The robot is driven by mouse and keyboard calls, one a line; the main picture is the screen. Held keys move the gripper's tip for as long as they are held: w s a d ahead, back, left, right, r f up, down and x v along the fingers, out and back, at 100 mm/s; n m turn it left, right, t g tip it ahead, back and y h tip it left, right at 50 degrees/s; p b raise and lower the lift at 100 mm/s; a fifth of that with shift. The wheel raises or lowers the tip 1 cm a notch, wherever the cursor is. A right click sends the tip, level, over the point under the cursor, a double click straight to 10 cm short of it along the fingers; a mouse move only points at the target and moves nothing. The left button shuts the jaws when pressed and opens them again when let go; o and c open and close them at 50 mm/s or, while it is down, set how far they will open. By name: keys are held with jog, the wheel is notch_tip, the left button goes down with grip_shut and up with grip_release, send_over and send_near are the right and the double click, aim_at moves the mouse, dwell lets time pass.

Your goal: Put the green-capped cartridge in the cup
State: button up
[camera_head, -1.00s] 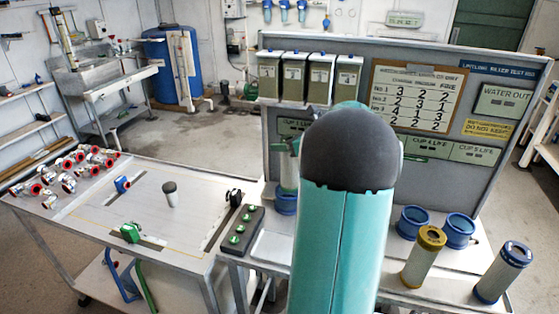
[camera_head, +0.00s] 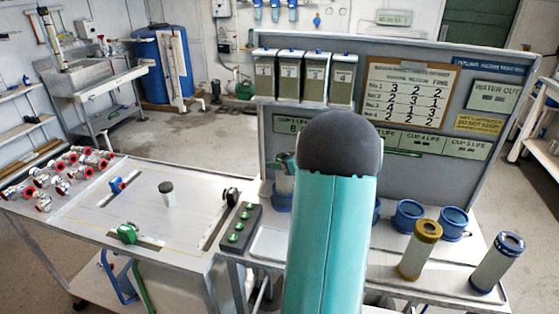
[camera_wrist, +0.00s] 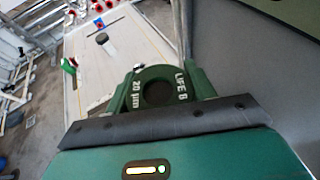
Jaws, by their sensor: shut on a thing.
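The green cap of the cartridge (camera_wrist: 158,93) fills the middle of the wrist view, with "20 µm" and "LIFE 8" marked on it. My gripper (camera_wrist: 160,103) is shut on this cap. In the head view, part of the cartridge's pale body (camera_head: 284,184) shows just left of my arm, with a dark green part above it. Its lower end is at the mouth of a blue cup (camera_head: 281,202) on the bench. I cannot tell how deep it sits in the cup. My arm hides most of my gripper in the head view.
Two empty-looking blue cups (camera_head: 408,216) (camera_head: 454,223) stand right of my arm. A yellow-capped cartridge (camera_head: 420,250) and a blue-capped one (camera_head: 497,262) stand in front of them. A grey panel (camera_head: 262,130) rises behind. A green-button box (camera_head: 239,228) is left of the held cartridge.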

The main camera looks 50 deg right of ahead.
jog(key=o, duration=1.3)
jog(key=shift+d, duration=0.1)
jog(key=shift+r, duration=0.1)
